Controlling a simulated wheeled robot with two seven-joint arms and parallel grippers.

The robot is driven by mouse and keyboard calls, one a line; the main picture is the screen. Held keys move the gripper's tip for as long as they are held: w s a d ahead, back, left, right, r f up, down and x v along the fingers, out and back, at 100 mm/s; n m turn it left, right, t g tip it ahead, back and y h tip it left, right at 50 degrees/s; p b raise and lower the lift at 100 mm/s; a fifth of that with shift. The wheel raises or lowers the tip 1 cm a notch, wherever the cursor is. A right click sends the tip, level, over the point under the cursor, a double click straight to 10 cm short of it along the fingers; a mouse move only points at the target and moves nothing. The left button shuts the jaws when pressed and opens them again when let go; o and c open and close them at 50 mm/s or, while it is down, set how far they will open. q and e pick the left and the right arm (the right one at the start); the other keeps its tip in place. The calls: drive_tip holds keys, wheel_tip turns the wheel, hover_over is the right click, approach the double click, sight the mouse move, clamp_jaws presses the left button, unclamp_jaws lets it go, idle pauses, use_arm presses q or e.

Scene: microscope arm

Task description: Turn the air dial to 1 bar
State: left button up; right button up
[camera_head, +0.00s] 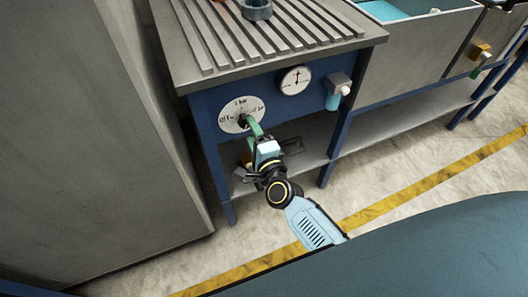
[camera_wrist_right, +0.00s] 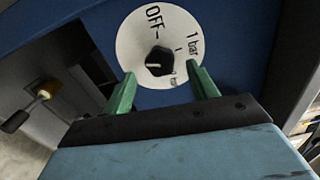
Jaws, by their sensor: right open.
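The air dial is a white disc (camera_head: 231,103) on the blue front panel, marked OFF, 1 bar and a partly hidden third label. Its black knob (camera_head: 242,121) is at the centre. The wrist view shows the disc (camera_wrist_right: 135,45) and knob (camera_wrist_right: 159,61) close up; I cannot clearly tell which mark the knob points to. My right gripper (camera_head: 252,130) is just in front of the dial. In the wrist view its green fingers (camera_wrist_right: 163,88) are apart, to either side below the knob, with nothing between them. My left gripper is not in view.
A round white gauge (camera_head: 295,80) sits right of the dial. A small dispenser with a blue-green part (camera_head: 334,95) hangs further right. The slatted metal worktop (camera_head: 262,45) is above. A tall grey cabinet (camera_head: 90,130) closes off the left side.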

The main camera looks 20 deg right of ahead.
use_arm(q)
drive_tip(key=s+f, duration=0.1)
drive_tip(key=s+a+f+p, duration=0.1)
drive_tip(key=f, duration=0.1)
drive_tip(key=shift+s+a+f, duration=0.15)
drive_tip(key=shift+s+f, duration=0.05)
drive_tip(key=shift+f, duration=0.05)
use_arm(e)
drive_tip(key=s, duration=1)
drive_tip(key=shift+s+d, duration=0.15)
drive_tip(key=shift+s, duration=0.2)
